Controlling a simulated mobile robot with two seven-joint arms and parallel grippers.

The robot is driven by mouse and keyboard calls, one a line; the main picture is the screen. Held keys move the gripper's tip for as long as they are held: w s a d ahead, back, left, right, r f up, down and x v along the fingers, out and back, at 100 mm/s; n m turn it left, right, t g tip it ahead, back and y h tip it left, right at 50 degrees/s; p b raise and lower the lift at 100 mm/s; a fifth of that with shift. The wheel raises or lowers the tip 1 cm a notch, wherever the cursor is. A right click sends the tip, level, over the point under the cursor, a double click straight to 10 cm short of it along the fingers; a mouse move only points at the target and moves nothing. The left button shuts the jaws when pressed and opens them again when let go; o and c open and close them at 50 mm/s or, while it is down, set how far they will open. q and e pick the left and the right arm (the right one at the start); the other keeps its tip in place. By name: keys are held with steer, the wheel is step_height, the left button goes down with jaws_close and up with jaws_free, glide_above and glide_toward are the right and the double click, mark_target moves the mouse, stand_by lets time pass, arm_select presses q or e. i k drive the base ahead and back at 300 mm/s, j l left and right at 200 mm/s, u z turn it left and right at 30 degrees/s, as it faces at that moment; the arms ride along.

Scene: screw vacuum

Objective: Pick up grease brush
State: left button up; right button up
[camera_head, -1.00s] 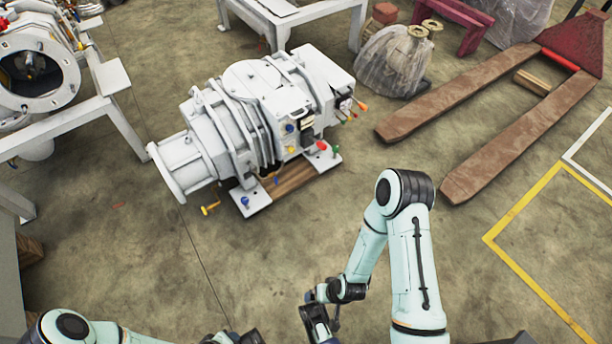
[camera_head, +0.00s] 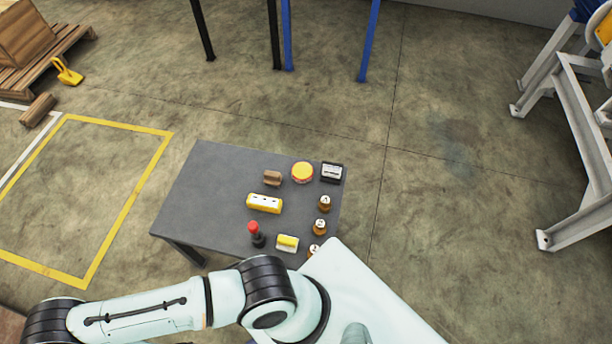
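No item in the head view can be made out for certain as the grease brush. Several small items lie on a dark grey table (camera_head: 205,190). Among them are a small brown block (camera_head: 272,178), which may be a brush, and an upright dark item with a red top (camera_head: 254,228). My arm links cross the bottom of the view, close to the table's near edge. Neither gripper is in view.
The table also holds a round yellow-topped tin (camera_head: 302,172), a black and white box (camera_head: 332,172) and several brown jars (camera_head: 324,204) along its right side. A white metal frame (camera_head: 590,140) stands at right. A yellow floor marking (camera_head: 120,210) is at left. Open floor lies beyond the table.

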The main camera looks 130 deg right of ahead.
mark_target(273, 178)
steer(key=z, duration=4.15)
